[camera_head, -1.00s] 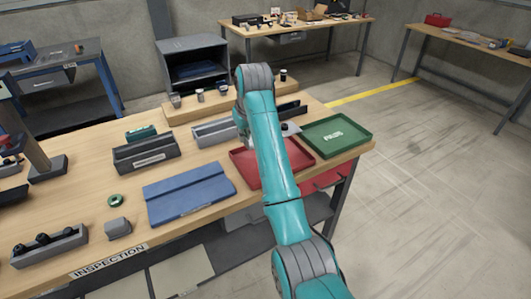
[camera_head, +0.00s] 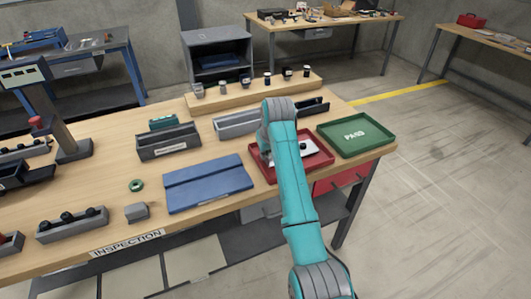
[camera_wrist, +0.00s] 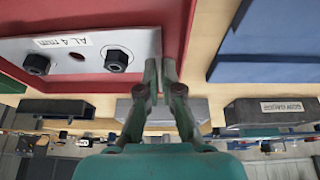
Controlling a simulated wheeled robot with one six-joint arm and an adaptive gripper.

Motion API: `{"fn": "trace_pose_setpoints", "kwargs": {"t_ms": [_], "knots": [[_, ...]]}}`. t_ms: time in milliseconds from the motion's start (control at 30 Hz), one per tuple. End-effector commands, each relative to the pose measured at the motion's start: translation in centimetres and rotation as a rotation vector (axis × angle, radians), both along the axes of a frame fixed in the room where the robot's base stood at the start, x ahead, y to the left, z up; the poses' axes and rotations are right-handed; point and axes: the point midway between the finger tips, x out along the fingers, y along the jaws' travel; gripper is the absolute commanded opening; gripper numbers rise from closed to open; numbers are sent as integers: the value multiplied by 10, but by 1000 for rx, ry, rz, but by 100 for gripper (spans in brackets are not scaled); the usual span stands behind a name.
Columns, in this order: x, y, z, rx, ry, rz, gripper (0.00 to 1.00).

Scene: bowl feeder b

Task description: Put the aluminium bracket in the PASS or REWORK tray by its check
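The aluminium bracket is a pale plate (camera_wrist: 95,52) with a label reading "AL 4 mm", two dark bolts or nuts and a hole. It is in the red tray (camera_wrist: 120,82), its right edge near a tray wall. In the head view the bracket (camera_head: 309,147) shows partly behind my arm, in the red tray (camera_head: 262,169). My gripper (camera_wrist: 160,68) has its fingers close together at the bracket's right edge and looks shut on it. The head view hides the fingers behind my arm. The green PASS tray (camera_head: 372,145) is empty, to the right. No wording shows on the red tray.
A blue folded mat or board (camera_head: 208,184) lies left of the red tray. A grey holder (camera_head: 236,124) and a GO/NO-GO style gauge block (camera_wrist: 270,110) stand behind. A wooden riser (camera_head: 240,99) with several small items stands further back. The bench front reads INSPECTION.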

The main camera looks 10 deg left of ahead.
Motion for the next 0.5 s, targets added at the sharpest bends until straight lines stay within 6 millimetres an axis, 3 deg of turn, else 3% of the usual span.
{"fn": "trace_pose_setpoints", "kwargs": {"t_ms": [500], "knots": [[0, 0, -13, -1, 1, 0, 0]]}}
